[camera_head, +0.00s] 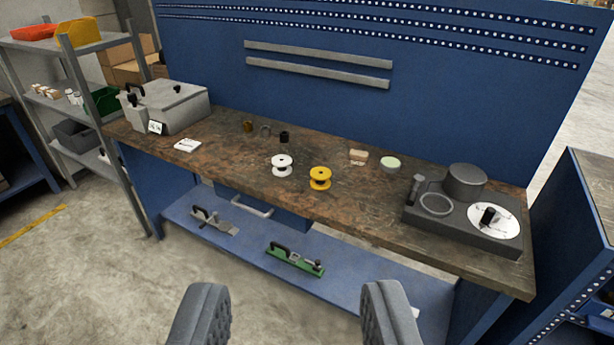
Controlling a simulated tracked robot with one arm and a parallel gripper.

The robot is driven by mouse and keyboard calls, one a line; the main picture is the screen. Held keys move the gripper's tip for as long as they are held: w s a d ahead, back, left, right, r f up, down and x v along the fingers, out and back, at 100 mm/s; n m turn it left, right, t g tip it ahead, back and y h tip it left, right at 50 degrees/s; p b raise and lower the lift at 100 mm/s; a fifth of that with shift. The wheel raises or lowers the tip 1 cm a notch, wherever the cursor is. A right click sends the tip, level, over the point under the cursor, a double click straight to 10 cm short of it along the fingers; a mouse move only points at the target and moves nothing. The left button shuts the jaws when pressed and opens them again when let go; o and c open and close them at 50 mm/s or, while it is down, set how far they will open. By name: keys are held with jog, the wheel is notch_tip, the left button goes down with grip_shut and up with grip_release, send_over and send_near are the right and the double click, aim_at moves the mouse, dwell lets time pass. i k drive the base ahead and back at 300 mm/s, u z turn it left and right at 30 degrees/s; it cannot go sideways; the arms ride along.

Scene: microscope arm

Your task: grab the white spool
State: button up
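The white spool (282,166) stands upright on the brown worktop (240,152) of a blue workbench, near the middle. A yellow spool (320,178) stands close to its right, apart from it. My gripper (296,320) shows at the bottom of the view with its two dark padded fingers wide apart. Nothing is between the fingers. The gripper is in front of the bench, well short of the white spool. The white spool is in full view.
A grey box-shaped device (175,105) stands at the worktop's left end, and a dark device with a white disc (465,210) at the right. A small black cylinder (284,137) is behind the white spool. The lower blue shelf (350,275) sticks out below. Worktop in front of the spools is clear.

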aim_at(281, 163)
jog(key=z, duration=0.05)
jog(key=i, duration=2.1)
jog(key=u, duration=0.8)
